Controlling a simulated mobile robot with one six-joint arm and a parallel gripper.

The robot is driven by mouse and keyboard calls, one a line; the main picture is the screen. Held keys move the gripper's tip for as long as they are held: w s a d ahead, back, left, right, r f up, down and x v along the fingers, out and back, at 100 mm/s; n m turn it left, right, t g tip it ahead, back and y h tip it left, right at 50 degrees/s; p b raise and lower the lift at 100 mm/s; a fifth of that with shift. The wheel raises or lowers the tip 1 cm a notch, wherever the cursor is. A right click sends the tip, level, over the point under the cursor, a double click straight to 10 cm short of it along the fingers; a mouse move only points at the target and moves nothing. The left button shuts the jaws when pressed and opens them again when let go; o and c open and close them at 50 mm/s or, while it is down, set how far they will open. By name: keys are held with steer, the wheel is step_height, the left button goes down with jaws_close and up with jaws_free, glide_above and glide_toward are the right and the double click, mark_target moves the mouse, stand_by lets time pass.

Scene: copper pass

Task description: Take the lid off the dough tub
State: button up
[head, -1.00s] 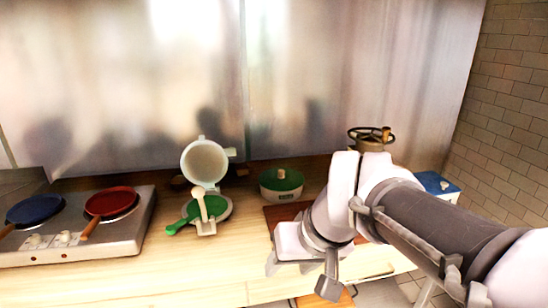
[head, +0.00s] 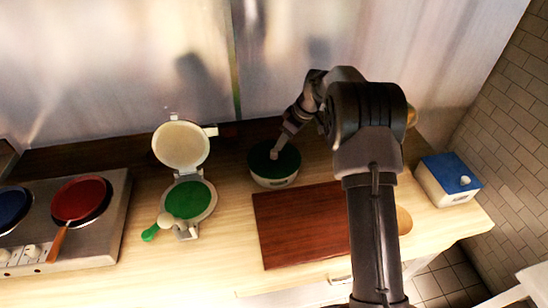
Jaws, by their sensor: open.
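A round, pale tub (head: 272,181) with a dark green lid (head: 262,161) stands at the back of the counter, right of the waffle-iron-like press. The lid sits on the tub, and a small light knob shows at its middle. My gripper (head: 276,152) reaches down from the upper right, with its tip at the knob. It is open. The fingers are small here, and I cannot tell whether they touch the knob. A second, boxy white tub (head: 443,195) with a blue lid (head: 452,172) stands at the far right, closed.
A reddish-brown board (head: 300,225) lies in front of the green-lidded tub. The open press (head: 181,145) with a green-covered plate stands to the left. A hob (head: 90,240) with a red pan (head: 80,198) and a blue pan (head: 12,205) is at far left. My arm hides part of the back right.

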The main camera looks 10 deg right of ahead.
mark_target(275, 151)
steer(key=shift+x, duration=0.9)
steer(key=shift+w+a+f, duration=0.1)
steer(key=shift+a+f, duration=0.2)
steer(key=shift+f, duration=0.2)
steer(key=x, duration=0.2)
steer(key=b+x, duration=0.1)
steer(key=x, duration=0.1)
steer(key=shift+w+a+f, duration=0.15)
steer(key=shift+w+a, duration=0.05)
steer(key=shift+a, duration=0.25)
steer(key=shift+s, duration=0.1)
steer(key=shift+c, duration=1.4)
jaws_close()
